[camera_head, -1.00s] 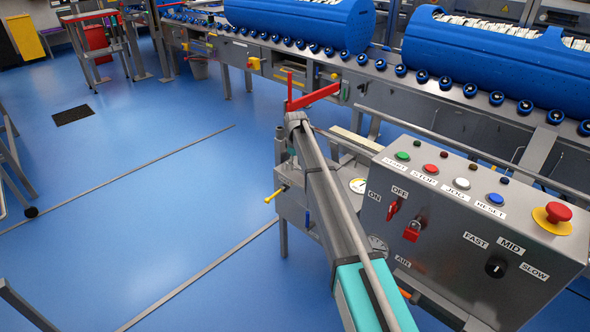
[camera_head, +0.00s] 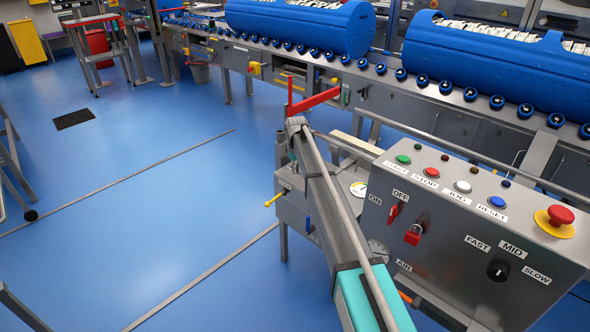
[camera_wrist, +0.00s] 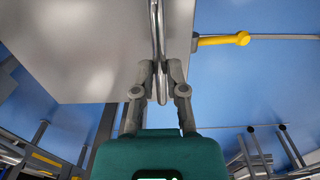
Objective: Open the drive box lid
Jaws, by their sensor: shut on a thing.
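In the wrist view my gripper (camera_wrist: 160,72) is shut on a thin metal handle (camera_wrist: 156,22), a bent bar that runs between the two fingers. The handle stands against a plain pale grey panel (camera_wrist: 90,50) of the box, at the upper left. In the head view the grey metal box (camera_head: 290,208) stands left of the control panel, with a yellow-tipped lever on its left side. My arm crosses in front of it and hides my gripper and the handle. I cannot tell whether the lid is raised.
The yellow-tipped lever (camera_wrist: 240,39) sticks out right of the handle. A control panel (camera_head: 460,255) with buttons, switches and a red padlock stands close right of my arm. A roller conveyor with blue tubs (camera_head: 490,70) runs behind. The blue floor (camera_head: 140,200) at left is largely clear.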

